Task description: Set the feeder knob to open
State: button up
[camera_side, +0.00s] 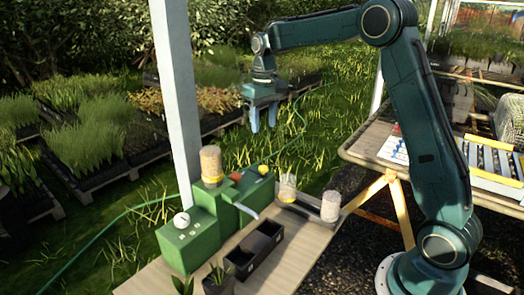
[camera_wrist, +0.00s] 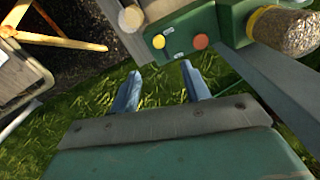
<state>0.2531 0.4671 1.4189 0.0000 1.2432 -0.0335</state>
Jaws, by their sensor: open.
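The green feeder (camera_side: 190,243) stands on the wooden bench with a grain-filled clear tube (camera_side: 211,163) on top. Its top carries a red knob (camera_side: 236,177) and a yellow knob (camera_side: 264,169). In the wrist view the red knob (camera_wrist: 200,41) and yellow knob (camera_wrist: 158,41) sit on the green face beside small pale marks. I cannot tell which is the feeder knob or read its setting. My gripper (camera_side: 263,129) is open and empty, pointing down, above and behind the feeder. Its blue fingers (camera_wrist: 160,72) also show in the wrist view, apart from the knobs.
A white dial (camera_side: 181,220) is on the feeder's left part. Two grain-filled jars (camera_side: 287,187) (camera_side: 331,206) stand to the right. A pale post (camera_side: 178,100) rises behind the feeder.

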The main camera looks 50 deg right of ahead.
aim_at(263, 167)
jog(key=shift+w+d+f, duration=0.3)
jog(key=shift+w+f, duration=0.05)
jog(key=shift+f, duration=0.05)
jog(key=shift+f, duration=6.85)
